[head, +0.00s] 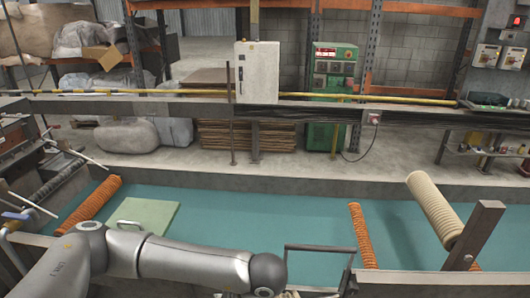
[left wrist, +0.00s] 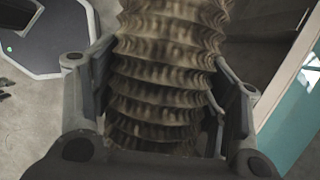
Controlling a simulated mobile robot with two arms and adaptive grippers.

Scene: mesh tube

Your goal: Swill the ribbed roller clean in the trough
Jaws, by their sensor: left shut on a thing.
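In the left wrist view a ribbed roller (left wrist: 168,100) fills the middle, dull brown with dark, dirty-looking ridges and grooves. My left gripper (left wrist: 162,76) is shut on it, one finger on each side. The roller's far end runs out of the top of that view. The trough (head: 270,212) is long, with a teal inside, and spans the head view behind my left arm. Its pale edge and teal inside also show at the right of the left wrist view (left wrist: 290,125), beside the held roller. The held roller and left gripper are outside the head view. My right gripper is not in view.
Orange ribbed pieces lie at the trough's left (head: 92,204) and right (head: 363,235). A cream ribbed roller (head: 435,205) leans at the right near a metal post (head: 474,236). A green board (head: 143,215) lies at the left. A dark wire frame (head: 320,250) stands at the near edge. The trough's middle looks clear.

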